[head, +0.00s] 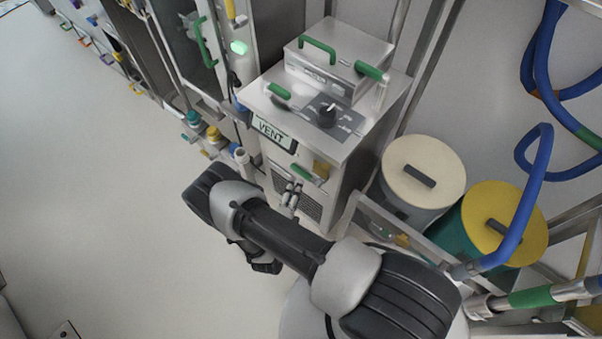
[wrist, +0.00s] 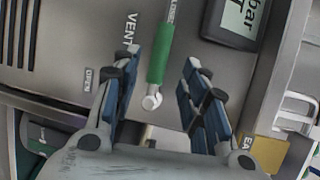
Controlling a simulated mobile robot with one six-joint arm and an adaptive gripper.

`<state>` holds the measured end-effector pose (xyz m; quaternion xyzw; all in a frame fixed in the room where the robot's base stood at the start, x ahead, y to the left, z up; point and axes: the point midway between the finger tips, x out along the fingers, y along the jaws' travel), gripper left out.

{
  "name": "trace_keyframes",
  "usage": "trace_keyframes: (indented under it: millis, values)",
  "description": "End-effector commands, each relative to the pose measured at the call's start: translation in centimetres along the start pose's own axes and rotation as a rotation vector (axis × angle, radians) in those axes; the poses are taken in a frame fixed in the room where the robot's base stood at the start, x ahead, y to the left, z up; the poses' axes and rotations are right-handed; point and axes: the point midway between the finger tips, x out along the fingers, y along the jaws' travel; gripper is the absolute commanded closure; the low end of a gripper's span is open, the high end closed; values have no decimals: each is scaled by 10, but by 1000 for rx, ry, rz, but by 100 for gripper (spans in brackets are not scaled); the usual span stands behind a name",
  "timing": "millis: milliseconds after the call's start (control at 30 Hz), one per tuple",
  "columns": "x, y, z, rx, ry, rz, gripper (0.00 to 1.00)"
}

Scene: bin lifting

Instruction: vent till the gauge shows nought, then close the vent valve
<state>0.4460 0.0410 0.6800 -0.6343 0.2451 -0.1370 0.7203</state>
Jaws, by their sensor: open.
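The vent valve's green lever (wrist: 160,55) is in the wrist view, on a grey panel marked VENT and OPEN. It lies lengthwise between my gripper's fingers, its green end beside a partly covered label that seems to read CLOSED. The gauge (wrist: 238,18) is cut off at the top right; "bar" shows, but the full reading does not. My gripper (wrist: 160,92) is open, its fingers on either side of the lever with gaps visible. In the head view my gripper (head: 290,192) is in front of the metal cabinet (head: 350,150), near the green lever (head: 308,174).
Two lidded drums (head: 423,172) stand to the right, with blue hoses (head: 535,170) beyond. Floor (head: 90,180) is clear at left.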

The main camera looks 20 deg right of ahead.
Motion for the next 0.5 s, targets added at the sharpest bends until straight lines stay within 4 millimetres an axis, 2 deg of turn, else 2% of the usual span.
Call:
trace_keyframes:
  millis: [33, 200, 333, 500]
  values:
    - [14, 2, -2, 4, 7, 0, 60]
    - [48, 2, -1, 4, 6, -1, 60]
    - [66, 2, -1, 2, 3, 0, 60]
    - [80, 0, 0, 1, 2, 0, 60]
